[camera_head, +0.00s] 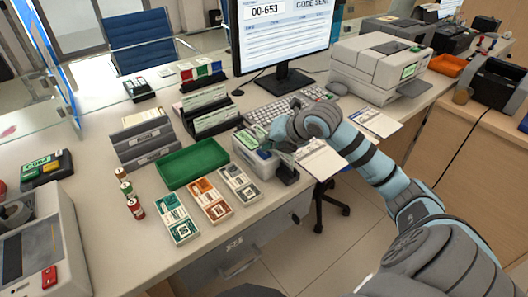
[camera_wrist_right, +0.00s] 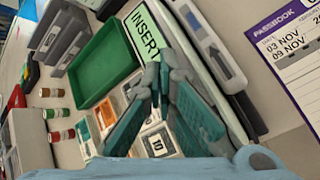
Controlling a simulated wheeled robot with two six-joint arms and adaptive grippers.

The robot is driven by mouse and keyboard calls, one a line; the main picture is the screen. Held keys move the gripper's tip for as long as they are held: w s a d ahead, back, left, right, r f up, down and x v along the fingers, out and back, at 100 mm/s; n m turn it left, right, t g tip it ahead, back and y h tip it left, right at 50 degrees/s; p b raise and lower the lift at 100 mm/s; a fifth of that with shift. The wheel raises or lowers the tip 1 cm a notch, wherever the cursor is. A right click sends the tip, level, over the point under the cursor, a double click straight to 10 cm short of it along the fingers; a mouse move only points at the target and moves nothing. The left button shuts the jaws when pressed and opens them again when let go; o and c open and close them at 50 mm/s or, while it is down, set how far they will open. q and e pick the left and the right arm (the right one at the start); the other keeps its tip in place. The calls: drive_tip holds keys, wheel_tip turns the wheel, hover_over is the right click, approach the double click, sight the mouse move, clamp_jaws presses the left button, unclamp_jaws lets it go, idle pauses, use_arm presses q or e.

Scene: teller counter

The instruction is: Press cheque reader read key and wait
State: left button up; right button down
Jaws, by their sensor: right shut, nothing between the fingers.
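The cheque reader (camera_head: 258,165) is a small pale grey box near the counter's front edge, right of the green tray. In the right wrist view its grey body (camera_wrist_right: 212,45) runs along a long slot, and its green display (camera_wrist_right: 146,32) reads INSERT. My right gripper (camera_head: 268,151) is over the reader, fingers shut and empty. In the right wrist view its teal fingertips (camera_wrist_right: 166,70) overlap the reader beside the display. Whether they touch it cannot be told. The read key is not clearly visible; the hand and fingers cover part of the reader's top. My left gripper is not in view.
A green tray (camera_head: 192,164) and banded note stacks (camera_head: 210,201) lie left of the reader. Coin rolls (camera_head: 135,208) stand farther left. A keyboard (camera_head: 270,110) and monitor (camera_head: 281,35) are behind. A passbook (camera_head: 321,160) lies close right of the reader.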

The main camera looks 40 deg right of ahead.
drive_tip(key=shift+f, duration=0.25)
idle(0.4)
drive_tip(key=shift+r+p, duration=0.5)
drive_tip(key=shift+r, duration=0.4)
wheel_tip(320, 180, up, 5)
drive_tip(key=p, duration=0.4)
drive_tip(key=shift+r, duration=0.1)
idle(0.5)
